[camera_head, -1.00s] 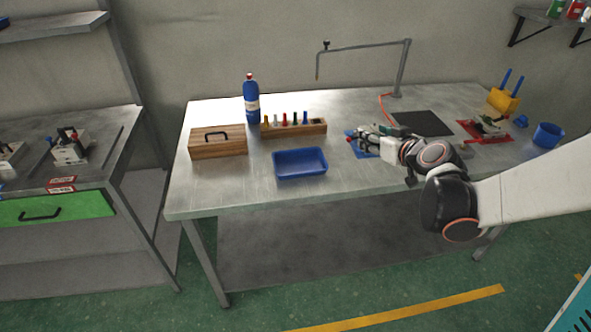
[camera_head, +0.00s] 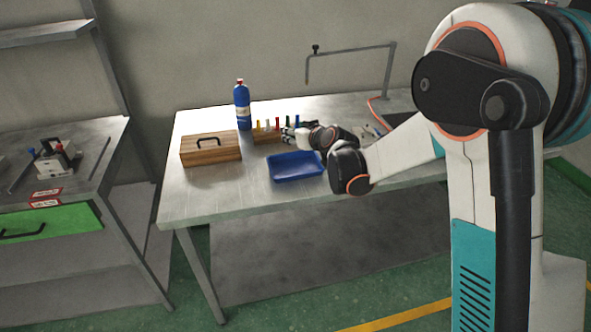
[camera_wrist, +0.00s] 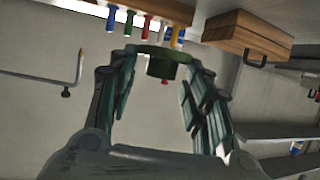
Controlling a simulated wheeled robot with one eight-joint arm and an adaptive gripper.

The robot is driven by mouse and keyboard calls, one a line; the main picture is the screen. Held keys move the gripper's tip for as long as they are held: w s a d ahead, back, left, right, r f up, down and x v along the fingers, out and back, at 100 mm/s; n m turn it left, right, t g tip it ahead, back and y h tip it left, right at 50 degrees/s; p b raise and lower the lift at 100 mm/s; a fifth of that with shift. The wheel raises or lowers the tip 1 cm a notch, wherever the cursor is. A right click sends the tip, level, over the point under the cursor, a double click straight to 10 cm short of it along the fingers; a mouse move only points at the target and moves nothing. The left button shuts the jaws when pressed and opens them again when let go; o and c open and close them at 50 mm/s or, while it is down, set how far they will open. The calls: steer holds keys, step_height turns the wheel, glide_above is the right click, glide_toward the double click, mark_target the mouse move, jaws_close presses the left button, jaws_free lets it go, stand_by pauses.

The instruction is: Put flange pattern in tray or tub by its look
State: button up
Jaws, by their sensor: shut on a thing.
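My gripper (camera_head: 288,134) reaches over the table, just behind the blue tray (camera_head: 285,182) and close to the wooden tool block. In the wrist view my gripper (camera_wrist: 160,66) is shut on a dark green flange pattern (camera_wrist: 163,55), a round disc with a short hub, held between the fingertips. The flange pattern is too small to make out in the head view. The visible part of the blue tray looks empty. No tub is in view; my arm covers the right part of the table.
A wooden box (camera_head: 210,148) with a black handle stands left of the tray. The wooden tool block (camera_head: 264,138) holds several coloured-handled tools. A blue bottle (camera_head: 242,106) stands behind them. A bent metal stand (camera_head: 388,72) rises at the back. The table's front left is clear.

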mark_target(296, 173)
step_height(296, 173, down, 12)
steer(key=b, duration=0.4)
steer(key=shift+f, duration=0.2)
steer(key=shift+s+f, duration=0.1)
steer(key=shift+f, duration=0.1)
steer(key=o, duration=0.9)
steer(key=shift+d+f, duration=0.1)
steer(key=shift+f, duration=0.05)
steer(key=shift+s, duration=0.1)
